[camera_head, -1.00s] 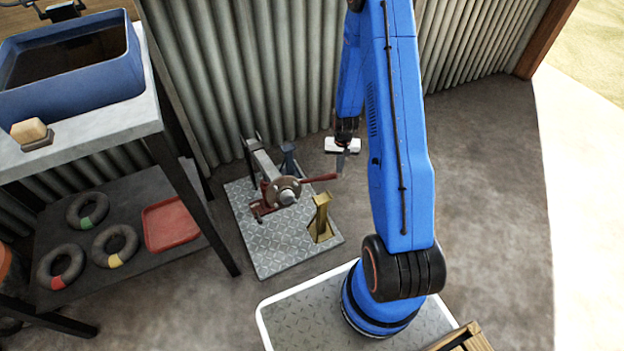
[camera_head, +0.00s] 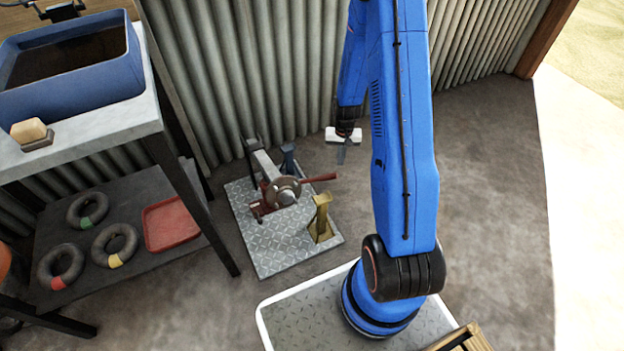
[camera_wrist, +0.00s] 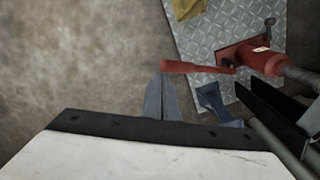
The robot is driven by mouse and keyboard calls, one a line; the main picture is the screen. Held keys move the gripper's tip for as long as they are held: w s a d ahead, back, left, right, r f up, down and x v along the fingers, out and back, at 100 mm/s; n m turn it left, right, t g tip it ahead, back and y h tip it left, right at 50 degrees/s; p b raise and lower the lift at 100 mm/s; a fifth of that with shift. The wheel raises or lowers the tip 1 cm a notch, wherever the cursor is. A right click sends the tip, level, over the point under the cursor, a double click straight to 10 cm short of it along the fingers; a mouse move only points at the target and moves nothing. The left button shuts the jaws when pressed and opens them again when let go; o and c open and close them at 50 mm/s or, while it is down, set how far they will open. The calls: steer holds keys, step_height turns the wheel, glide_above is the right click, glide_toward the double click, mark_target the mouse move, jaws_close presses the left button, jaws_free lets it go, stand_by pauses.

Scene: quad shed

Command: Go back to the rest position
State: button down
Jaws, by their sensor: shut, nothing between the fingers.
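My gripper (camera_head: 341,158) hangs from my blue arm, near the corrugated wall. Its fingers are together and empty; they also show in the wrist view (camera_wrist: 162,92). In the head view it is above and just right of the tip of a red lever (camera_head: 318,178), apart from it in the picture. The lever belongs to a device with a round brown-red body (camera_head: 281,192) on a diamond-plate base (camera_head: 275,246). In the wrist view the lever (camera_wrist: 192,67) lies just beyond the fingertips; the height gap cannot be told.
A brass bracket (camera_head: 321,218) and a dark blue bracket (camera_head: 288,158) stand on the plate. At left, a bench holds a blue bin (camera_head: 75,95) and a block (camera_head: 28,131); its lower shelf holds several rings and a red tray (camera_head: 170,225). Floor at right is clear.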

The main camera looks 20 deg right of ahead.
stand_by(0.4)
steer(key=s+a+r+n+t, duration=0.1)
steer(key=s+a+r, duration=0.2)
steer(key=r, duration=0.7)
steer(key=s+a+r+n+t, duration=0.1)
steer(key=s+a+r, duration=0.15)
steer(key=r, duration=0.75)
steer(key=s+a+r+n, duration=0.15)
steer(key=a+r, duration=0.25)
steer(key=r, duration=0.6)
steer(key=s+a+r+t, duration=0.1)
steer(key=s+a+r, duration=0.1)
steer(key=s+r, duration=0.2)
steer(key=s+a+r+n+t, duration=0.1)
steer(key=s+r, duration=0.4)
steer(key=s, duration=0.6)
steer(key=s+a+r+n, duration=0.1)
steer(key=s+a+r, duration=0.2)
steer(key=s+r, duration=0.2)
steer(key=s, duration=0.3)
steer(key=shift+a+t, duration=0.15)
steer(key=shift+t, duration=0.25)
